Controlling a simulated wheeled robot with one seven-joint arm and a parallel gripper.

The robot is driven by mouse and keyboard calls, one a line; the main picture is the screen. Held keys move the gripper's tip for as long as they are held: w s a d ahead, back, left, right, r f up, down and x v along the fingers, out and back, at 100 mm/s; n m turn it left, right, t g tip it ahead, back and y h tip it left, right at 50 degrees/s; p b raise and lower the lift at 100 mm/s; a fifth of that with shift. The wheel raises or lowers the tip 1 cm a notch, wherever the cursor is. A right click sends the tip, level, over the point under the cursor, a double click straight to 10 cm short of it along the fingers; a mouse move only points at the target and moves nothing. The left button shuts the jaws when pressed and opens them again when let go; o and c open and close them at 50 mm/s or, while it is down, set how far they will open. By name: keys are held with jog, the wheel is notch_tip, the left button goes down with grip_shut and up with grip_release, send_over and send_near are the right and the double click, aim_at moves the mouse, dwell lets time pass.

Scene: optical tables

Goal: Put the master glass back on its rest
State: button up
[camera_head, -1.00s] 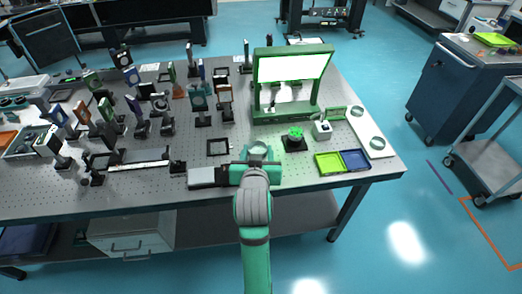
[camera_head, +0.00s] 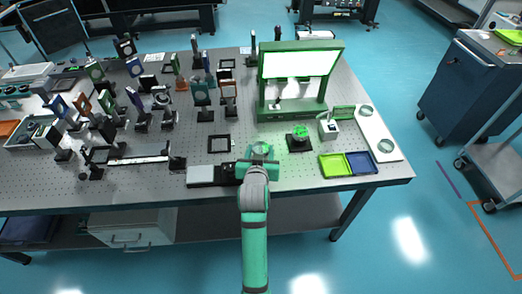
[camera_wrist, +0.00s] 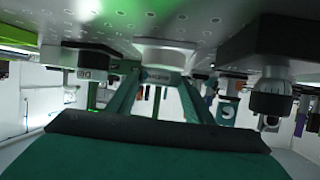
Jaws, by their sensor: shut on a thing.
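My gripper (camera_head: 259,156) is over the front edge of the optical table, shut on a pale round glass disc (camera_head: 261,147), which looks like the master glass. In the wrist view the two green fingers (camera_wrist: 160,92) close in on a pale rounded thing (camera_wrist: 166,50), with the table surface beyond it. The fingers hide part of the disc, and its gap to the table cannot be told. Two similar glass discs lie on a white strip (camera_head: 375,131) at the table's right end. I cannot tell which thing is the rest.
A green lit frame (camera_head: 262,90) stands behind my gripper. A black mount with a green top (camera_head: 299,139), a small white device (camera_head: 328,128) and lime (camera_head: 333,166) and blue (camera_head: 361,162) trays are to the right. A grey-black block (camera_head: 203,174) lies close left. Several optics mounts crowd the left.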

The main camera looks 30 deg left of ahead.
jog(key=shift+s, duration=0.15)
jog(key=shift+f, duration=0.2)
jog(key=o, duration=1.3)
jog(key=shift+r, duration=0.1)
